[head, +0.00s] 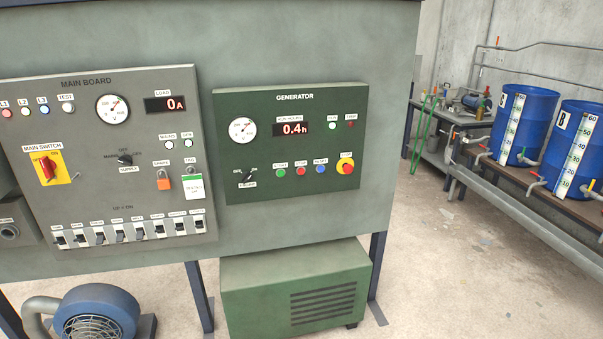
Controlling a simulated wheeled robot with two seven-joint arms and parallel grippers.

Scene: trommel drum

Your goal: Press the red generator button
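The green generator panel (262,190) is on the grey cabinet front, right of the main board. A small red button (300,171) sits in its lower row, between a green button (281,173) and a blue button (320,169). A larger red mushroom button (346,168) on a yellow plate is at the row's right end. Small labels stand above the buttons, too blurred to read surely. The panel's display (291,129) reads 0.4h. A black selector knob (247,176) is at its lower left. Neither of my grippers is in view, and nothing covers the buttons.
Below are a green louvred box (250,285) and a blue blower (97,310). Blue drums (525,125) stand on a bench at right. Floor between is clear.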

